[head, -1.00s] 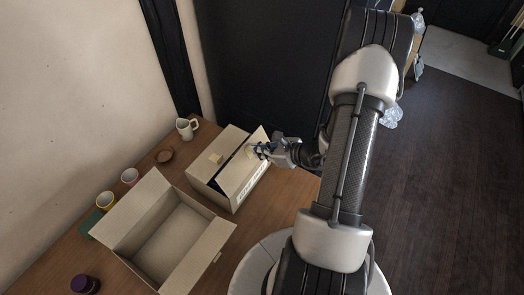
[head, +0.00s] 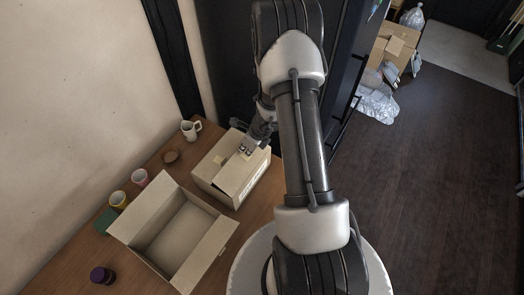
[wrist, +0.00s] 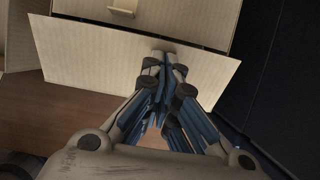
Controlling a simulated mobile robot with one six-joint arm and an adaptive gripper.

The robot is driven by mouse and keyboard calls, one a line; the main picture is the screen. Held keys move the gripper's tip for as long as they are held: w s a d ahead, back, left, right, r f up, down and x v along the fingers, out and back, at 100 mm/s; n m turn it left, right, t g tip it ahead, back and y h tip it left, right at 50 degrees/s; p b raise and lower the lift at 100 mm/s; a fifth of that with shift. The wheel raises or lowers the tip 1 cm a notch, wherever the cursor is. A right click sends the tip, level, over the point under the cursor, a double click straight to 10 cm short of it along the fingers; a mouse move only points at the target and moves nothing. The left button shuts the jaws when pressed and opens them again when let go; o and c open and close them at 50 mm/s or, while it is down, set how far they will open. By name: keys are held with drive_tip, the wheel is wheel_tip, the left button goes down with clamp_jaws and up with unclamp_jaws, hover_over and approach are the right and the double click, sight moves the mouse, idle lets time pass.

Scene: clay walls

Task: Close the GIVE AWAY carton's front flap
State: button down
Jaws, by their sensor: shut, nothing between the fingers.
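The closed-up carton (head: 217,181) stands on the table with its top flaps mostly down; its side lettering is too small to read. My gripper (head: 245,149) is at the carton's far right top edge, fingers shut with nothing held. In the wrist view a pale cardboard flap (wrist: 95,62) slopes outward below the carton's top panel (wrist: 180,18), with a dark slit between them. The gripper's fingertips (wrist: 164,60) are at this flap, seemingly touching it. The flap's lower right part is partly hidden by the fingers.
An open, empty carton (head: 135,220) stands in front on the table (head: 75,258). A dark panel rises behind.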

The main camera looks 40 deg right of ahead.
drive_tip(key=shift+w+a+f+p, duration=0.25)
drive_tip(key=shift+w+f+p, duration=0.2)
drive_tip(key=shift+w, duration=0.15)
drive_tip(key=shift+w+a+f+b, duration=0.2)
drive_tip(key=shift+w+f+b, duration=0.2)
drive_tip(key=shift+w+f, duration=0.25)
drive_tip(key=shift+s+f+b, duration=0.1)
drive_tip(key=shift+f+b, duration=0.05)
drive_tip(key=shift+b, duration=0.15)
